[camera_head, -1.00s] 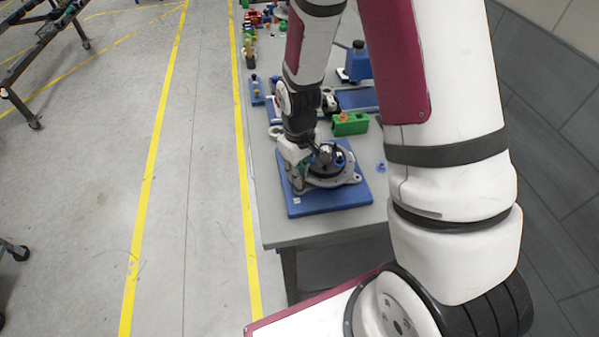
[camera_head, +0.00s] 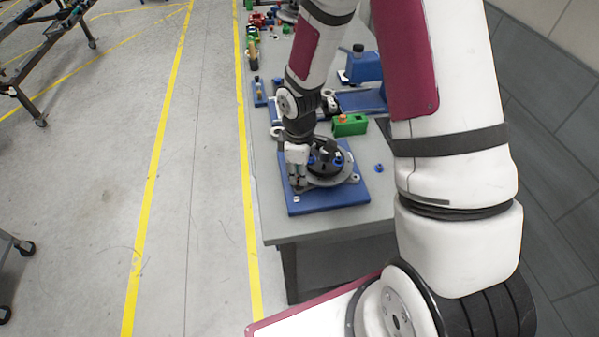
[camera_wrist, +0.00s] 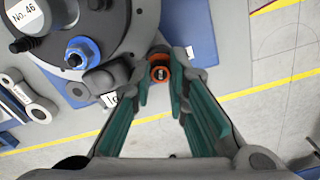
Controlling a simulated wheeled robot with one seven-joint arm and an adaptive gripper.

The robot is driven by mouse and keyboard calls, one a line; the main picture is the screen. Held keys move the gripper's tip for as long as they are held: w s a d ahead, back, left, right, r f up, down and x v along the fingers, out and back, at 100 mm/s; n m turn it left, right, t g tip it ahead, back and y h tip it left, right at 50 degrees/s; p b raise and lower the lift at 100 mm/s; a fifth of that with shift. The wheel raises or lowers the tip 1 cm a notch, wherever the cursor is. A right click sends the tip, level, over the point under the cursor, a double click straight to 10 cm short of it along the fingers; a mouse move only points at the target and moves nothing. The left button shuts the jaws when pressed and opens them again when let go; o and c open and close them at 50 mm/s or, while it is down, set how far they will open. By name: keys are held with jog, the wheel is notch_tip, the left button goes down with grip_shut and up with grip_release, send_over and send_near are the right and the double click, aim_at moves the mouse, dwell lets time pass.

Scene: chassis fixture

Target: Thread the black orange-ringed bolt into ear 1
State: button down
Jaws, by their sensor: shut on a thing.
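The bolt (camera_wrist: 160,73) shows end-on in the wrist view as an orange ring with a dark centre. My gripper (camera_wrist: 160,83) is shut on it, with teal finger pads on either side. The bolt is at the edge of the round grey housing (camera_wrist: 130,42), over what looks like an ear. Whether its thread has entered the hole is hidden. In the head view my gripper (camera_head: 297,187) points down at the left near side of the housing (camera_head: 330,178), which sits on a blue base plate (camera_head: 330,203). The bolt cannot be made out there.
A blue-ringed bolt (camera_wrist: 82,52) stands on the housing beside my gripper. A green block (camera_head: 350,126) and a blue ring-like part (camera_head: 379,168) lie on the grey table (camera_head: 300,232). Blue fixtures and small parts fill the back. The table's near edge is clear.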

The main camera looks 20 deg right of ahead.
jog(key=m, duration=0.6)
jog(key=shift+s+f, duration=0.2)
jog(key=shift+f, duration=0.05)
jog(key=m+p, duration=0.1)
jog(key=m, duration=0.2)
jog(key=shift+m, duration=0.4)
jog(key=m, duration=0.2)
jog(key=shift+f+m, duration=0.15)
jog(key=shift+m, duration=0.25)
jog(key=shift+m, duration=0.4)
jog(key=m, duration=0.3)
jog(key=shift+m, duration=0.3)
jog(key=m, duration=0.4)
jog(key=shift+f, duration=0.1)
jog(key=m, duration=0.6)
jog(key=shift+f, duration=0.1)
